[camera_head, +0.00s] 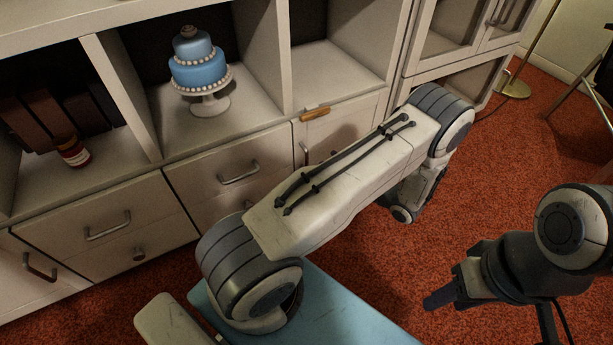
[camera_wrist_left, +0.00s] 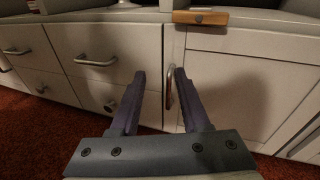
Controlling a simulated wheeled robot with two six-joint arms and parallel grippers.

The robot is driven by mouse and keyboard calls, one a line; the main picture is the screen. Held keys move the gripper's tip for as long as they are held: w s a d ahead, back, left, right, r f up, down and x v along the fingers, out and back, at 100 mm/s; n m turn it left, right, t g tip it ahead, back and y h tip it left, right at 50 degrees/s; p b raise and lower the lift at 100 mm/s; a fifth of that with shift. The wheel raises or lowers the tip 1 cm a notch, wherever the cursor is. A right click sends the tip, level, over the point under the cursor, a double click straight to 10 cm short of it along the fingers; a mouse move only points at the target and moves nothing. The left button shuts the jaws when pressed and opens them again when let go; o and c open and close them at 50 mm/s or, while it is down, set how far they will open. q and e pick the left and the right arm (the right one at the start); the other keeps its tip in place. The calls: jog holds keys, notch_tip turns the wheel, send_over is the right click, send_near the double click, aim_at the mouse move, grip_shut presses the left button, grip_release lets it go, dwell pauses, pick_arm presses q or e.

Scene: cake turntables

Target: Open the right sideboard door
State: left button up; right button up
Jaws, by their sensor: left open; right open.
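The right sideboard door (camera_wrist_left: 235,85) is a pale panel, closed flush with the front. Its upright metal handle (camera_wrist_left: 169,87) is near its left edge; the handle also shows in the head view (camera_head: 305,154). In the left wrist view my left gripper (camera_wrist_left: 160,76) is open and faces the door, one finger on each side of the handle in the picture. The handle appears closer to the right finger; I cannot tell whether they touch. My left arm hides this gripper and much of the door in the head view. My right gripper (camera_head: 440,296) is open, over the carpet.
Drawers (camera_head: 105,222) with metal handles are left of the door. A blue cake (camera_head: 199,68) on a white stand and a small jar (camera_head: 73,152) are on the shelves.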

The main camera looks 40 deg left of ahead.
pick_arm(q)
jog(key=m+t+b, duration=0.2)
jog(key=b, duration=0.1)
send_near(307, 157)
jog(key=shift+y, duration=0.3)
jog(key=a+b, duration=0.1)
jog(key=a, duration=0.2)
jog(key=w+a+b, duration=0.1)
jog(key=a+b, duration=0.1)
jog(key=a, duration=0.2)
jog(key=w+a+f+b, duration=0.1)
jog(key=a, duration=0.2)
jog(key=shift+w+a+b, duration=0.15)
jog(key=shift+w+b, duration=0.1)
jog(key=shift+b, duration=0.1)
pick_arm(e)
notch_tip(307, 157, down, 10)
jog(key=shift+r, duration=0.15)
pick_arm(q)
grip_shut()
